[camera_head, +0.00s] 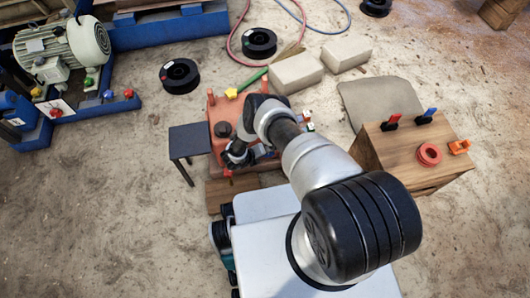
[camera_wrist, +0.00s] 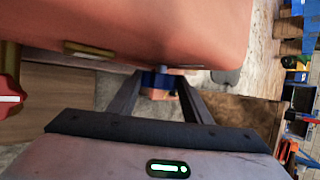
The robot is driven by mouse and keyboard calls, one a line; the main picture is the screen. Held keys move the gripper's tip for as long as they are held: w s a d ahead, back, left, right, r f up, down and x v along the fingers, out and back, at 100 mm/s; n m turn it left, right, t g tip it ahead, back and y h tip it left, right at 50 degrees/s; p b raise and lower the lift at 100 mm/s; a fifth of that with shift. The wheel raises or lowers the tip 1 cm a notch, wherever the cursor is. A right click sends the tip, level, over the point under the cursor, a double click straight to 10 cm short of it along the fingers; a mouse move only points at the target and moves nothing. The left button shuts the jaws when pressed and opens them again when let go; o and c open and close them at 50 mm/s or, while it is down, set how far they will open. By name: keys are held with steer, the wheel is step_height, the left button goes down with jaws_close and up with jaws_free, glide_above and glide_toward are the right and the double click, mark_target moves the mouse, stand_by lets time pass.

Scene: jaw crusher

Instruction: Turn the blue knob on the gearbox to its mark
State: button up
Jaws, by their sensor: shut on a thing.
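The gearbox (camera_head: 222,108) is a salmon-red block in the middle of the head view, partly covered by my arm. Its painted side (camera_wrist: 150,30) fills the top of the wrist view. The blue knob (camera_wrist: 154,78) sits at the gearbox's lower edge in the wrist view, between my fingertips. My gripper (camera_wrist: 158,86) is shut on it, one finger at each side. I cannot make out the knob's mark or its pointer. In the head view my gripper (camera_head: 236,154) is at the near side of the gearbox, and the blue knob is hidden there.
A red knob with a white line (camera_wrist: 9,97) is at the left of the wrist view. A small dark table (camera_head: 190,140) stands left of the gearbox. A wooden box (camera_head: 410,155) with clamps and red rings stands right. Black spools (camera_head: 180,76) and pale blocks (camera_head: 297,72) lie behind.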

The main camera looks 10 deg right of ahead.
steer(key=o, duration=1.1)
steer(key=shift+c, duration=0.2)
steer(key=p+v, duration=0.6)
steer(key=v, duration=1.1)
steer(key=shift+r, duration=0.2)
steer(key=shift+a, duration=0.1)
